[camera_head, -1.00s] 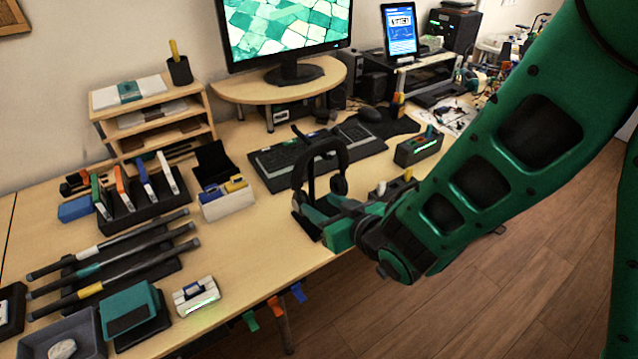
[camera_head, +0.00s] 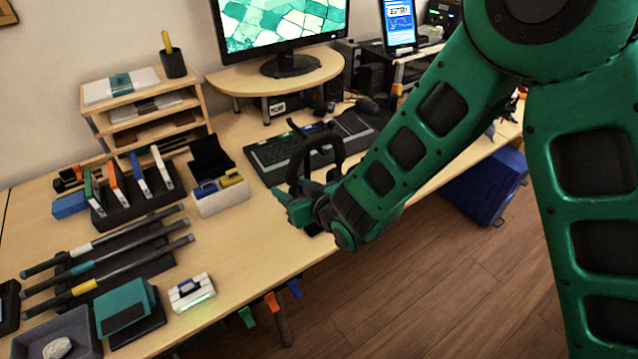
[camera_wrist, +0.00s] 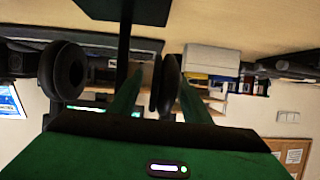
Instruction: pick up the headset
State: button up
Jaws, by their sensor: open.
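The black headset (camera_head: 338,150) hangs on a dark stand near the table's front edge in the head view, partly hidden by my gripper. The wrist view is upside down. It shows one ear cup (camera_wrist: 68,72) on the left and the other ear cup (camera_wrist: 170,82) between the two green fingers of my gripper (camera_wrist: 160,88). The fingers are apart, one on each side of that cup, and I cannot tell whether they touch it. The stand's post (camera_wrist: 125,45) passes close to the left finger. In the head view my gripper (camera_head: 290,203) is at the headset's lower part.
A keyboard (camera_head: 275,155) lies behind the headset, below the monitor (camera_head: 285,25). A white box with blue and yellow items (camera_head: 222,197) stands to the left. A small white device (camera_head: 192,291) lies near the front edge. The table between them is bare.

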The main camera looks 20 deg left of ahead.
jog(key=shift+w+a+f, duration=0.1)
jog(key=shift+w+a, duration=0.1)
jog(key=shift+c, duration=0.6)
grip_shut()
